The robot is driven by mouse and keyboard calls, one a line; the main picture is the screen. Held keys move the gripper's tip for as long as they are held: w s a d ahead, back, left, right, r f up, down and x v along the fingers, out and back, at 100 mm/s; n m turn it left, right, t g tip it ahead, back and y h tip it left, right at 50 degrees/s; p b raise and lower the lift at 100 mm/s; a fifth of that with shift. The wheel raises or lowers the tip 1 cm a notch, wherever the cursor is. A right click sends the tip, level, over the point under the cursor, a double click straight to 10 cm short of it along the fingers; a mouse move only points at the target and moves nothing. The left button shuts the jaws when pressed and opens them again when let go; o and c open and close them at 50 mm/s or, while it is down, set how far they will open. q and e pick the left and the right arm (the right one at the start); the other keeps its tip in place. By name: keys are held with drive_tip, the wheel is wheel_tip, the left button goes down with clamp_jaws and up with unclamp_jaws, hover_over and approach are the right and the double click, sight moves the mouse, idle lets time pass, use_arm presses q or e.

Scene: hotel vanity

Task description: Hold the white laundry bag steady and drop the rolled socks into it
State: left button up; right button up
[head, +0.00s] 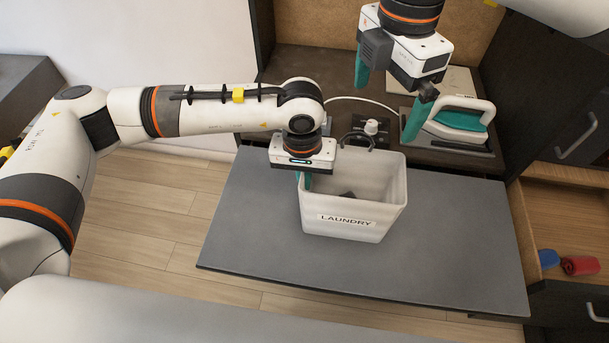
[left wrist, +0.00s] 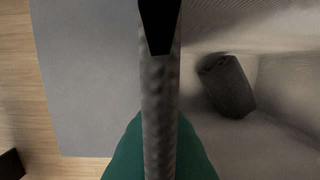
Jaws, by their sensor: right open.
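The white laundry bag (head: 345,228), labelled LAUNDRY, stands upright and open on the grey board. My left gripper (head: 305,183) is at its left rim. In the left wrist view its teal fingers flank the bag's wall (left wrist: 160,110), shut on it. A dark grey rolled sock pair (left wrist: 227,86) lies inside the bag; part of it shows in the head view (head: 348,195). A blue roll (head: 548,258) and a red roll (head: 580,265) lie in the open drawer at the right. My right gripper (head: 387,112) is open and empty, up behind the bag, near the iron.
A white and teal iron (head: 455,125) stands on the dark counter behind the bag. A small white-topped item (head: 371,127) and a pale cable are there too. The open wooden drawer (head: 560,205) is at the right. The grey board (head: 460,250) is clear around the bag.

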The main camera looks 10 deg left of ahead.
use_arm(q)
drive_tip(key=o, duration=0.5)
